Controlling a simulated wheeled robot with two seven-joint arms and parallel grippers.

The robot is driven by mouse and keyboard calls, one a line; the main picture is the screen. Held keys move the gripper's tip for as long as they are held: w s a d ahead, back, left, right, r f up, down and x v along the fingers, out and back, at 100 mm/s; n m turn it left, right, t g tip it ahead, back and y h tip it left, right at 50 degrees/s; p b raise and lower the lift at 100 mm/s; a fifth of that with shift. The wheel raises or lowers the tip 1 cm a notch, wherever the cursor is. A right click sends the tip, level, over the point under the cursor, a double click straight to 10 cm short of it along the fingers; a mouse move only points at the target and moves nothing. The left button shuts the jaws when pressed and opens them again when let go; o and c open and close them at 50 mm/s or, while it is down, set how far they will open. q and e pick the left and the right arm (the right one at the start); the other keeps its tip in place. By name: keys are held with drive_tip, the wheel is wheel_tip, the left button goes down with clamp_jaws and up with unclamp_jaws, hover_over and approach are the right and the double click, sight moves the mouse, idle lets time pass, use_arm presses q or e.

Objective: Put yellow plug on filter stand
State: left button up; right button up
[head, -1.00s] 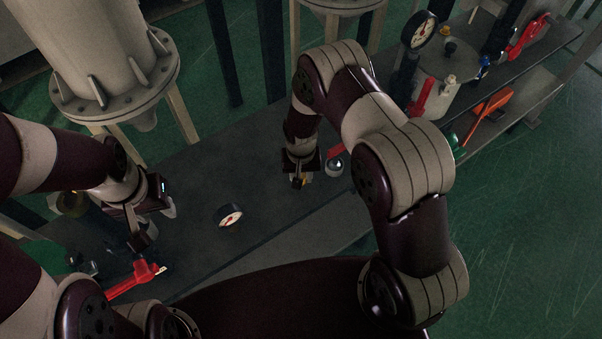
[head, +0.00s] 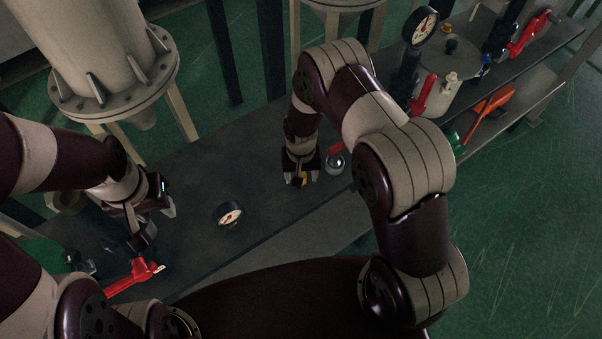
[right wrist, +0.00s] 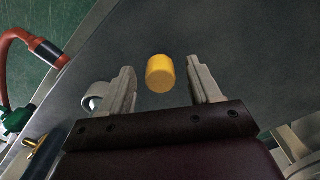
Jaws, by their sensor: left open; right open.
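The yellow plug (right wrist: 160,73) is a short cylinder on the dark bench, shown between the fingers of my right gripper (right wrist: 160,66) with gaps at both sides. In the head view the plug (head: 303,181) is a small yellow patch, partly hidden by my right gripper (head: 302,177). The right gripper is open and points down over the bench. My left gripper (head: 155,225) is open and empty over the left part of the bench, behind a red-handled valve (head: 135,274). I cannot tell for certain which object is the filter stand.
A gauge (head: 229,214) lies mid-bench. A white-and-metal fitting (head: 335,165) sits just right of my right gripper. A pale pot (head: 437,92), an upright gauge (head: 420,27) and red-handled valves (head: 529,33) stand at right. The bench between my grippers is mostly clear.

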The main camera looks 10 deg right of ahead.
wheel_tip(320, 180, up, 12)
drive_tip(key=shift+r+b, duration=0.15)
drive_tip(key=shift+b, duration=0.3)
drive_tip(key=s+d+r+n, duration=0.1)
drive_tip(key=s+d+r, duration=0.2)
drive_tip(key=s+r, duration=0.2)
drive_tip(key=s+d+r+n+t, duration=0.1)
drive_tip(key=s+d+r, duration=0.1)
drive_tip(key=s+r, duration=0.3)
drive_tip(key=s, duration=0.3)
drive_tip(key=shift+s+d+r, duration=0.2)
drive_tip(key=shift+s+d, duration=0.05)
drive_tip(key=shift+d, duration=0.15)
drive_tip(key=shift+s, duration=0.15)
